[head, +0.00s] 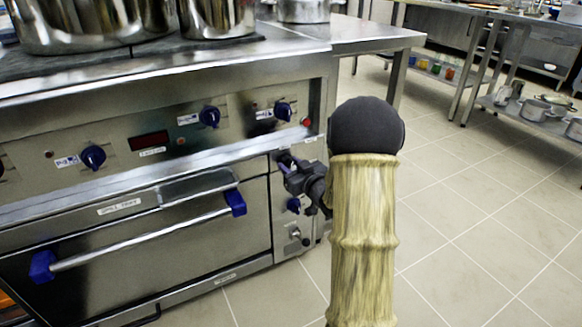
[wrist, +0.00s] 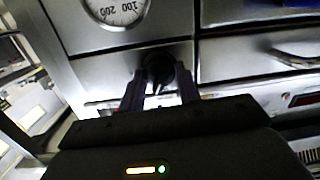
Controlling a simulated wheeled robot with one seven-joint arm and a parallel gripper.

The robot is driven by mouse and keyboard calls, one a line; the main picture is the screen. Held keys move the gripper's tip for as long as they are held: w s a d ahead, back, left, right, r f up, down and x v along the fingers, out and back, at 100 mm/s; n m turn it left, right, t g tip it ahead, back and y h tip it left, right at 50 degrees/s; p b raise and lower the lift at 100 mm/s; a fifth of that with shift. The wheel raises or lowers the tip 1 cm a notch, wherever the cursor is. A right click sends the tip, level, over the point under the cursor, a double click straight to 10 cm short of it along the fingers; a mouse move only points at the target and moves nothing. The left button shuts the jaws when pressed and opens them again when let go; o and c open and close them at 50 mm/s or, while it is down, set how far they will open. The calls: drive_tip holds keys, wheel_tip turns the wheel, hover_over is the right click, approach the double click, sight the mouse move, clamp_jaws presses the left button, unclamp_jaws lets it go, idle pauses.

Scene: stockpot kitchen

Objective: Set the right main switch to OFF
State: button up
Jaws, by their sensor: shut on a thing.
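My gripper (head: 284,160) is at the right end of the cooker front in the head view, just below the control panel's lower ledge. In the wrist view its two fingers (wrist: 160,92) are closed around a dark round knob (wrist: 158,68), apparently the right main switch. The knob is in shadow, and I cannot read its setting or any label beside it. In the head view my gripper and arm hide it.
Blue knobs (head: 209,116) line the panel above. An oven handle (head: 140,238) with blue ends is at the left. A round dial (wrist: 117,8) appears upside down beyond the knob in the wrist view. Large pots (head: 216,18) stand on top. Tiled floor (head: 470,230) is clear to the right.

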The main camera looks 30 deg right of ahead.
drive_tip(key=n+b, duration=0.2)
drive_tip(key=n, duration=0.3)
drive_tip(key=shift+a+h, duration=0.1)
drive_tip(key=shift+h, duration=0.3)
drive_tip(key=o, duration=1)
drive_tip(key=s, duration=0.5)
drive_tip(key=s+r, duration=0.1)
drive_tip(key=s, duration=0.8)
drive_tip(key=shift+s+d+r, duration=0.15)
drive_tip(key=shift+s+d, duration=0.1)
drive_tip(key=shift+s, duration=0.15)
